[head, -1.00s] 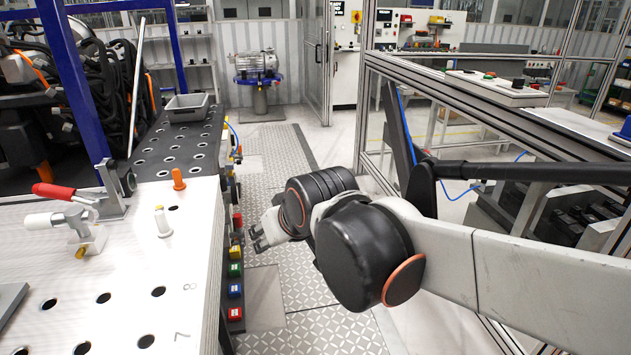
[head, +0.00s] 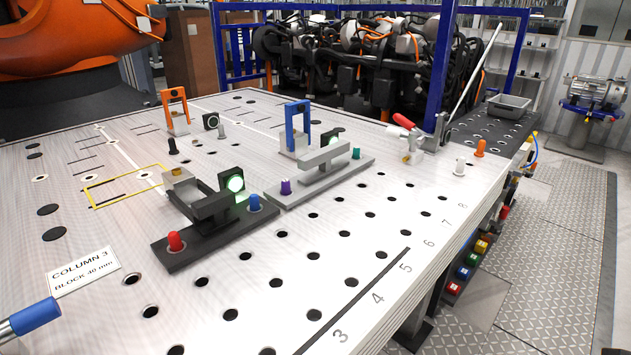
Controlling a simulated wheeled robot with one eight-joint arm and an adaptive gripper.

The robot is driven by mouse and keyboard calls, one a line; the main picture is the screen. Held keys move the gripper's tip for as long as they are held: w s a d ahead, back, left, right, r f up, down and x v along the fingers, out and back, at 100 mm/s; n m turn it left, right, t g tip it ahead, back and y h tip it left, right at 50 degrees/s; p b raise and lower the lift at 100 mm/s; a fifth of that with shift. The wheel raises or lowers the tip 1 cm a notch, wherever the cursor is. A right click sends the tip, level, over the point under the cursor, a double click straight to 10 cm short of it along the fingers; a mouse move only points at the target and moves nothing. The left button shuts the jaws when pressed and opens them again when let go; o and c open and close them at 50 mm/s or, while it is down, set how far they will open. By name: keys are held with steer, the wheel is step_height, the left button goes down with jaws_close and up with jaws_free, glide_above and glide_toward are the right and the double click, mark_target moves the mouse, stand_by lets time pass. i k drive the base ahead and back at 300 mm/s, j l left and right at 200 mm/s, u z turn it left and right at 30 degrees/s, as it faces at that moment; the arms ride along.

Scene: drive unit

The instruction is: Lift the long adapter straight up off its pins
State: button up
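Two fixtures stand on the perforated white table. The nearer one has a dark base (head: 213,238) with a red knob (head: 175,241), a blue knob (head: 254,203) and a dark raised bar piece (head: 210,203). The farther one has a grey base (head: 340,178) with a purple knob (head: 285,187), a teal knob (head: 356,153) and a long light-grey bar (head: 324,156) raised above it. I cannot tell for sure which bar is the long adapter; the pins under them are hidden. My gripper is not in the current head view.
An orange arch (head: 175,109) and a blue arch (head: 297,128) stand behind the fixtures. A red-handled clamp (head: 409,136) and small pegs stand at the right. A blue-ended tool (head: 33,317) is at the lower left.

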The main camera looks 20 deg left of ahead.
mark_target(322, 168)
steer(key=k+l+u, duration=0.1)
steer(key=u, duration=1.55)
